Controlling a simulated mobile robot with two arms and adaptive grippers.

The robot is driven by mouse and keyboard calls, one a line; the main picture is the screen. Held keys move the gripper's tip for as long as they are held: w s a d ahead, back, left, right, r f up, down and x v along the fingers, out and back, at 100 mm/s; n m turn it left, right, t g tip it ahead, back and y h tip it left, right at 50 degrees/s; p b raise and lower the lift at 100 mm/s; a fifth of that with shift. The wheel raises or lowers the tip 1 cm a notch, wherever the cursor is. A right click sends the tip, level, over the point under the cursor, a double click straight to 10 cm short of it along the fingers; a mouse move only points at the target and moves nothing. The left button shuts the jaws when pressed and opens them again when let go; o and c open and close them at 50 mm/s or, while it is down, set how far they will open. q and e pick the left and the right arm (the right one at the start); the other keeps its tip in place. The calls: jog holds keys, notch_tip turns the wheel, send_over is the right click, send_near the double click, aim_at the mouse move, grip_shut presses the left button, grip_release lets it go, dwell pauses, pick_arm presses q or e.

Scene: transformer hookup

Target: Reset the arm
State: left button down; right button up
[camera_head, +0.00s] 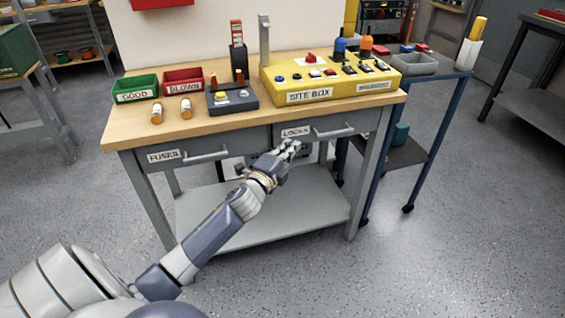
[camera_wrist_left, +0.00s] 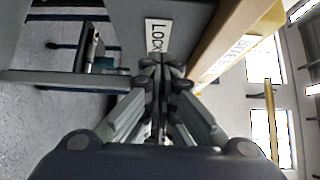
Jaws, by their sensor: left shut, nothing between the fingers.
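My left arm comes in from the lower left of the head view. My left gripper (camera_head: 288,149) is in front of the workbench's LOCKS drawer (camera_head: 340,129), just below its label. Its fingers are shut with nothing between them. In the left wrist view the closed fingertips (camera_wrist_left: 163,68) point at the LOCKS label (camera_wrist_left: 156,36). I cannot tell whether they touch the drawer front. The drawer handle shows right of the gripper in the head view. My right gripper is not in view.
The workbench (camera_head: 125,133) carries a yellow SITE BOX (camera_head: 310,96), a green GOOD bin (camera_head: 135,88), a red BLOWN bin (camera_head: 183,82), a small switch box (camera_head: 232,101) and two fuses (camera_head: 157,113). A FUSES drawer (camera_head: 200,151) is on the left. A blue cart (camera_head: 440,111) stands right. Floor in front is clear.

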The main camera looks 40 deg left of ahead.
pick_arm(q)
jog(key=s+d, duration=0.1)
jog(key=s, duration=0.5)
jog(key=shift+f, duration=0.15)
